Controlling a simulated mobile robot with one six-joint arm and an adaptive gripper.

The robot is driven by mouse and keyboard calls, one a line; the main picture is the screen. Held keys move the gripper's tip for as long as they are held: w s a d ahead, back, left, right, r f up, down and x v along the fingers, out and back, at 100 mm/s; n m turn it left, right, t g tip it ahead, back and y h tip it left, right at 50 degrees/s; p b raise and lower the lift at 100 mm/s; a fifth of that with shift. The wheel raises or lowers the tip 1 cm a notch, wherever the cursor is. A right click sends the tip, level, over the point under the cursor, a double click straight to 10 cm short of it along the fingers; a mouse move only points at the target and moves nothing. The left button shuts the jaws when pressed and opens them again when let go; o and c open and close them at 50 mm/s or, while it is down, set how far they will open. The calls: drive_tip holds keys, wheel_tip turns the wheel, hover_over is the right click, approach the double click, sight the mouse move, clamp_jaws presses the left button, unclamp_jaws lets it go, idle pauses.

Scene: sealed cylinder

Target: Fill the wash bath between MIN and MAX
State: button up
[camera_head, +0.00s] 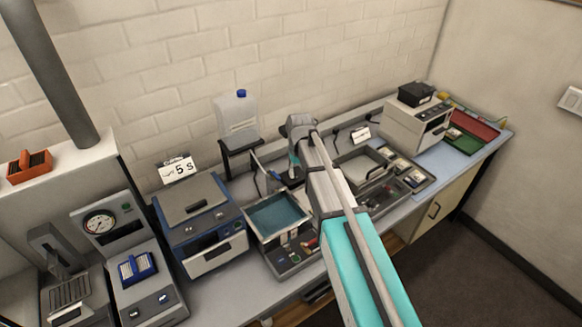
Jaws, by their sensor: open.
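The wash bath (278,217) appears to be the open basin with a teal interior on the bench, left of my arm. MIN and MAX marks and any liquid level are too small to tell. A clear container with a blue cap (238,118) stands on a dark stand behind the bath, against the wall. My gripper (294,176) points down behind and right of the basin. It is open, with its fingers small and partly hidden by dark parts around it. Whether it touches anything there cannot be told.
A blue-grey box unit (203,222) with a "5 s" card (178,169) stands left of the bath. A gauge unit (117,232) is further left. A tray unit (362,165) and a white machine (416,122) stand right. Bare bench shows at the front left.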

drive_tip(key=s+d+f+m+b, duration=0.3)
drive_tip(key=s+d+f+b, duration=0.8)
drive_tip(key=s, duration=0.4)
drive_tip(key=shift+d+f+b, duration=0.4)
drive_tip(key=shift+d+f, duration=0.25)
drive_tip(key=shift+d, duration=0.15)
drive_tip(key=shift+s, duration=0.1)
drive_tip(key=shift+m, duration=0.5)
drive_tip(key=s+d+f+b, duration=0.2)
drive_tip(key=s, duration=0.1)
drive_tip(key=shift+s+f+b, duration=0.25)
drive_tip(key=shift+f+b, duration=0.1)
drive_tip(key=shift+a, duration=0.15)
